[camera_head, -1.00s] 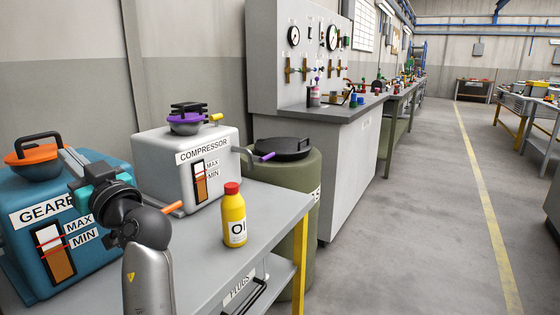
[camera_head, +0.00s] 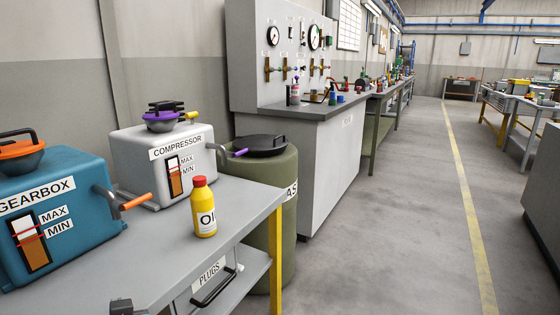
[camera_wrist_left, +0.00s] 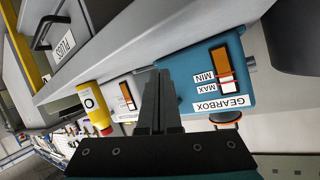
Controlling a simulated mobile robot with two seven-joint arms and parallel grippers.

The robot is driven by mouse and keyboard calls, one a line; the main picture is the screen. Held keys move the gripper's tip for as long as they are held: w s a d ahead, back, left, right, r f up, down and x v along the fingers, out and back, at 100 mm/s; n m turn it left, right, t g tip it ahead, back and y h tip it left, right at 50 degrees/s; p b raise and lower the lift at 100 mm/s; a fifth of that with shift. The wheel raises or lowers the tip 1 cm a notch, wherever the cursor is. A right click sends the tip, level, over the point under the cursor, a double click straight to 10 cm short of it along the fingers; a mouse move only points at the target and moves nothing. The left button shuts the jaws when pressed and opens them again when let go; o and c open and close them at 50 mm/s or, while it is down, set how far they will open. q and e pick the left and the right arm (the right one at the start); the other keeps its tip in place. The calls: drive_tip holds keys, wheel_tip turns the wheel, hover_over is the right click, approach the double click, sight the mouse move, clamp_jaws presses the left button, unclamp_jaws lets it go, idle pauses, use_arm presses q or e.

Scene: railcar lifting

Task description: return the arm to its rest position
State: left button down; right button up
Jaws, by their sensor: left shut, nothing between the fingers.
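My left gripper (camera_wrist_left: 160,80) shows in the left wrist view with its two dark fingers together and nothing between them. It points over the grey workbench (camera_head: 130,262), apart from the things on it. In the head view only a small dark piece of what seems to be my left arm shows at the bottom edge. The blue gearbox (camera_head: 75,215) stands at the left of the bench, and also shows in the left wrist view (camera_wrist_left: 195,95). My right gripper is in neither view.
The white compressor (camera_head: 140,147) stands behind the gearbox. A yellow oil bottle (camera_head: 205,213) with a red cap stands upright near the bench's right edge. A green drum (camera_head: 275,225) stands beyond that edge. The floor (camera_head: 400,230) to the right is clear.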

use_arm(q)
drive_tip(key=s+d+f+m+g+h, duration=0.3)
drive_tip(key=s+d+f+h, duration=0.2)
drive_tip(key=s+d+f, duration=0.4)
drive_tip(key=s+d+f+m+g+h, duration=0.35)
drive_tip(key=s+d+f, duration=0.3)
drive_tip(key=s, duration=0.35)
wheel_tip(320, 180, down, 14)
drive_tip(key=s+a+p, duration=0.2)
drive_tip(key=a+p, duration=0.1)
drive_tip(key=p, duration=0.5)
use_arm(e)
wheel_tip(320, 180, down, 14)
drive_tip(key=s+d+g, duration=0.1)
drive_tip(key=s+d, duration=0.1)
use_arm(q)
drive_tip(key=s+a+f+p, duration=0.2)
drive_tip(key=s+p, duration=0.1)
drive_tip(key=s, duration=0.2)
drive_tip(key=s+a+f+g+p, duration=0.1)
drive_tip(key=s+a+f+p, duration=0.2)
drive_tip(key=s, duration=0.3)
drive_tip(key=shift+s+f+y, duration=0.3)
drive_tip(key=shift+f+y, duration=0.05)
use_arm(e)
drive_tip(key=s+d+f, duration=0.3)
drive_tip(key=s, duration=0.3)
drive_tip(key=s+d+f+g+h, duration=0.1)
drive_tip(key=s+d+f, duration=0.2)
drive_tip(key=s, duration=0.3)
